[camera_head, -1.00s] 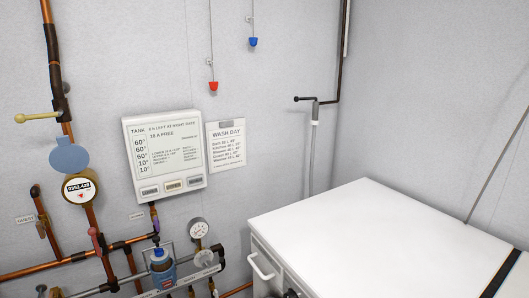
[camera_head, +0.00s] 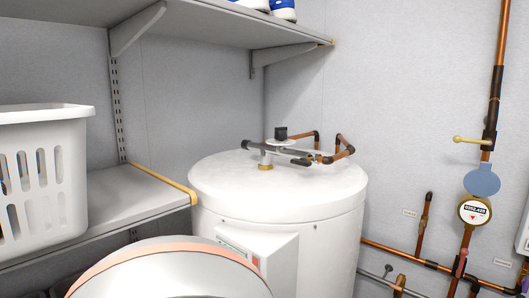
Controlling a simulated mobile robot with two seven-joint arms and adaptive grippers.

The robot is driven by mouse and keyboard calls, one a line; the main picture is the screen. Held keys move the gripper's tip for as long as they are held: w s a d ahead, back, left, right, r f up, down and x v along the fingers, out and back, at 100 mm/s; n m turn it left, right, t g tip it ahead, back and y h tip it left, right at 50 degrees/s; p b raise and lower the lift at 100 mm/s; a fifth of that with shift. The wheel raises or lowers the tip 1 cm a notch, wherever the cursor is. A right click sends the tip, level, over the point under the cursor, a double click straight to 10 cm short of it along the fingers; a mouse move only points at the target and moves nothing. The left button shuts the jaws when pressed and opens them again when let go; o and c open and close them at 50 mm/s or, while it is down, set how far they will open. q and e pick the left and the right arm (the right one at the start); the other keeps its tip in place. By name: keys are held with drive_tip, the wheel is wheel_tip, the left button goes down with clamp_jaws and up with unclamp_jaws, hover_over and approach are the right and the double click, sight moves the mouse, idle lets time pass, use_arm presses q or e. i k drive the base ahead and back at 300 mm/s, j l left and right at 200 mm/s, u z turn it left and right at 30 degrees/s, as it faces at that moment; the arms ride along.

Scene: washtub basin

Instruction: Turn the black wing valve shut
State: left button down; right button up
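I cannot tell for sure which fitting is the black wing valve. A black knob (camera_head: 280,133) stands on the pipe fittings on top of the white tank (camera_head: 330,215). A dark grey bar-shaped fitting (camera_head: 285,154) lies across the tank top beside it. A small dark-headed fitting (camera_head: 388,269) also shows on the low pipes at the lower right. Neither of my grippers is in view.
Copper pipes (camera_head: 500,60) with a yellow-handled lever (camera_head: 468,140) and a round meter (camera_head: 474,211) run along the right wall. A white basket (camera_head: 40,130) stands on a shelf (camera_head: 150,190) at left. A rounded pale object (camera_head: 170,275) fills the bottom foreground.

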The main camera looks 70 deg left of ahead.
sight(303, 161)
drive_tip(key=l+u, duration=0.1)
drive_tip(key=u, duration=1.3)
drive_tip(key=i+l+u, duration=0.1)
drive_tip(key=u, duration=0.25)
drive_tip(key=i+l+u, duration=0.1)
drive_tip(key=l+u, duration=0.25)
drive_tip(key=i+l+u, duration=0.1)
drive_tip(key=u, duration=0.3)
